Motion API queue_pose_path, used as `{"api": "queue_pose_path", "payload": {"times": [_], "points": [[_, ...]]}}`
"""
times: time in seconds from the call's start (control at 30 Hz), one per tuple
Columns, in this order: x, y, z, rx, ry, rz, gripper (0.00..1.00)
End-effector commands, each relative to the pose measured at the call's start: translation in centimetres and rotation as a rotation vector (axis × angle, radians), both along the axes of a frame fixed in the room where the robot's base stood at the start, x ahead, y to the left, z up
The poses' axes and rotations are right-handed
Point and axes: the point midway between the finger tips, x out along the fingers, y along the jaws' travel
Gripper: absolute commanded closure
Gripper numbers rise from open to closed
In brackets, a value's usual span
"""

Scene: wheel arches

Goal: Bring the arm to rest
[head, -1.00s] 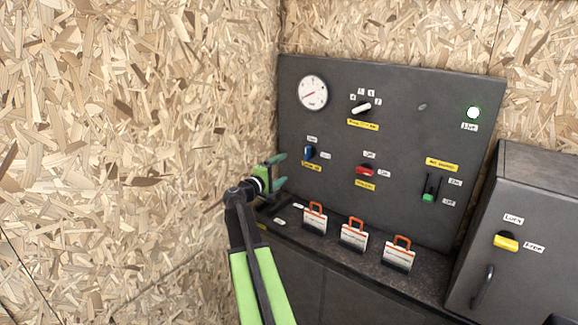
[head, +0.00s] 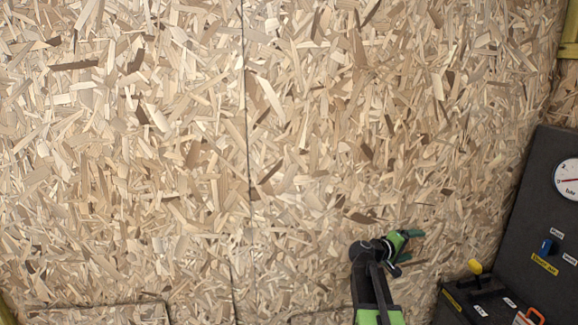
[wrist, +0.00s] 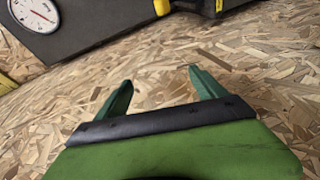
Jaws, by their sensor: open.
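My gripper (head: 408,246) is at the lower right of the head view, in front of the chipboard wall (head: 200,130). Its green fingers stand apart with nothing between them. In the wrist view my gripper (wrist: 155,88) shows both fingers spread, with only chipboard behind them. My folded green and black arm rises from the bottom edge of the head view. The gripper is to the left of the dark control panel and appears apart from it.
The dark panel (head: 532,190) stands at the right edge with a round gauge (head: 569,180) and a blue switch (head: 546,246). A yellow knob (head: 475,267) and an orange-handled tag (head: 530,316) are below it. Open space lies before the wall at left.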

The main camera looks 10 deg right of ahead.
Motion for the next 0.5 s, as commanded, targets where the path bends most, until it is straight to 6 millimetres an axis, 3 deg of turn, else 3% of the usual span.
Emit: {"api": "queue_pose_path", "payload": {"times": [0.03,0.1,0.17,0.3,0.4,0.5], "points": [[-0.2,4.5,-0.7,0.095,-0.013,0.023,0.2],[-0.6,10.1,-3.1,0.252,-0.018,0.034,0.2],[-1.6,14.8,-5.3,0.393,-0.008,0.035,0.2],[-5.5,25.3,-10.1,0.726,0.06,0.012,0.2],[-9.1,31.5,-12.7,0.953,0.136,-0.028,0.2],[-12.5,35.7,-14.3,1.146,0.21,-0.082,0.2]]}}
